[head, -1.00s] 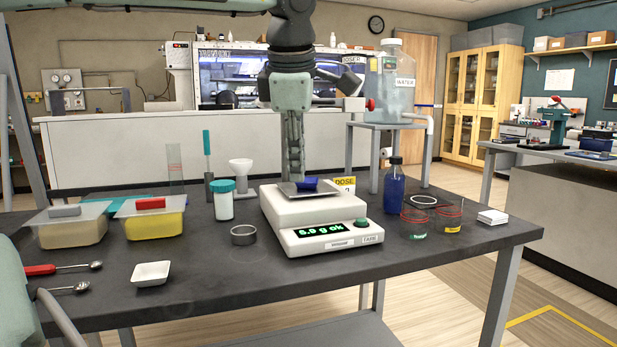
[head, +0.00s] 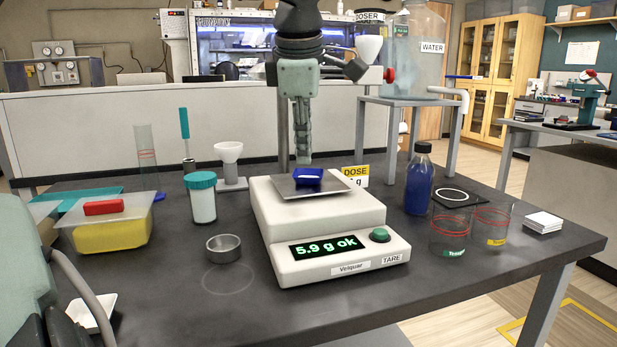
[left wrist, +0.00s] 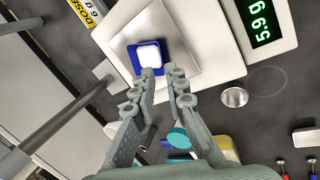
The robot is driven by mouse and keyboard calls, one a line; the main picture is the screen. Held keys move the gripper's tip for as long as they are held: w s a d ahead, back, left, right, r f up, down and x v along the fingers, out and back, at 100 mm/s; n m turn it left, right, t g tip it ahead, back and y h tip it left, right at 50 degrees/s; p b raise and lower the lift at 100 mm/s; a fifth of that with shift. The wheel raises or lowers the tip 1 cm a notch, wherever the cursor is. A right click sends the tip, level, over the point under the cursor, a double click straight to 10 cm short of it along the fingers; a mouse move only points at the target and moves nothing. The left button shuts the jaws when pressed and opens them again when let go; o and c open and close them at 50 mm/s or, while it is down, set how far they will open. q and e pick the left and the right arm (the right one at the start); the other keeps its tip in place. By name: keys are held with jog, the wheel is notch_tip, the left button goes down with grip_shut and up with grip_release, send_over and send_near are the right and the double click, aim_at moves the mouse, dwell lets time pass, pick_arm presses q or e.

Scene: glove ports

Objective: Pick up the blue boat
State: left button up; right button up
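The blue boat (head: 308,177) is a small square blue dish on the metal pan (head: 334,185) of the white scale (head: 315,212). In the left wrist view the boat (left wrist: 135,62) has something white inside. My left gripper (head: 303,160) points down, just above and slightly left of the boat in the head view. The left wrist view shows its fingers (left wrist: 164,72) apart, with nothing between them and the boat just beyond the tips. The scale display reads 5.9 g ok. My right gripper is out of view.
Two glass beakers (head: 450,236) stand at the right. Front table space is clear.

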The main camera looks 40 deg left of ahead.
aim_at(305, 188)
pick_arm(q)
jog(key=x, duration=0.5)
jog(key=shift+f, duration=0.15)
jog(key=shift+c, duration=0.6)
grip_shut()
